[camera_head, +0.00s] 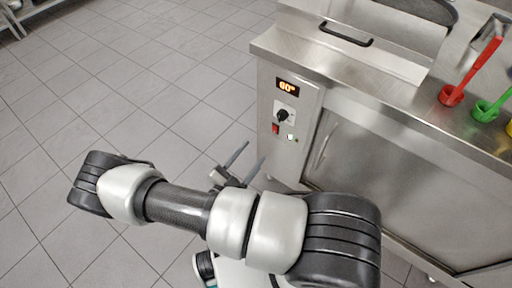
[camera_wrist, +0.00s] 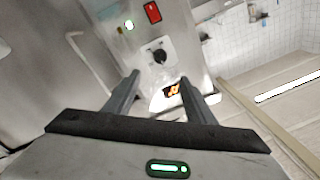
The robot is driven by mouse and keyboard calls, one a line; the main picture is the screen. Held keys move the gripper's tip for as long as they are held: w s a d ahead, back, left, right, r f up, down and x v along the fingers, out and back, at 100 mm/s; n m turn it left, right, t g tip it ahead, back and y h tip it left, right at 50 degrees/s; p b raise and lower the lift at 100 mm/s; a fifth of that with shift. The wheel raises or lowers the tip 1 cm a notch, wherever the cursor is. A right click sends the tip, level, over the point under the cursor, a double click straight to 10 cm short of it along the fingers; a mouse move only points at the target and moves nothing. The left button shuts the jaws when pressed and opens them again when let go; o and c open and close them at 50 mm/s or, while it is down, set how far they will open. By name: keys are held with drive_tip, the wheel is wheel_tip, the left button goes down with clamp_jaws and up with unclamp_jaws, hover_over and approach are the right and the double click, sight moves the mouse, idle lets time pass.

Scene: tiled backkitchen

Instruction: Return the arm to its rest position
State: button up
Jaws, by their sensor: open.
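My gripper (camera_head: 250,163) shows in the head view beyond my folded arm, with its two fingers spread apart and pointing up and to the right. It is open and empty. It sits in front of the left end of the steel counter unit, apart from it as far as I can tell. In the wrist view my gripper (camera_wrist: 165,92) has both fingers apart with nothing between them. Behind the fingers is the unit's control panel (camera_wrist: 160,52), with a black knob, a red switch and a lit display. Part of the gripper's base is hidden by my arm in the head view.
The steel counter (camera_head: 400,108) fills the right side, with its control panel (camera_head: 283,120) facing my arm. A black handle (camera_head: 346,34) is on its top. The tiled floor (camera_head: 130,90) at left is clear.

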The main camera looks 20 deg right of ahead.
drive_tip(key=shift+a, duration=0.1)
idle(0.5)
drive_tip(key=s+r+n+g+y, duration=0.2)
drive_tip(key=s+r+n+y, duration=0.35)
drive_tip(key=r, duration=0.75)
drive_tip(key=s+r+n+g+y, duration=0.2)
drive_tip(key=s+r+n+y, duration=0.3)
drive_tip(key=r, duration=0.8)
drive_tip(key=s+r+n+g+y, duration=0.3)
drive_tip(key=r+n, duration=0.4)
drive_tip(key=r, duration=0.7)
wheel_tip(320, 180, up, 20)
drive_tip(key=t+p, duration=0.1)
drive_tip(key=p, duration=1.9)
drive_tip(key=shift+d+r+m+y+p, duration=0.25)
drive_tip(key=shift+m+y+p, duration=0.1)
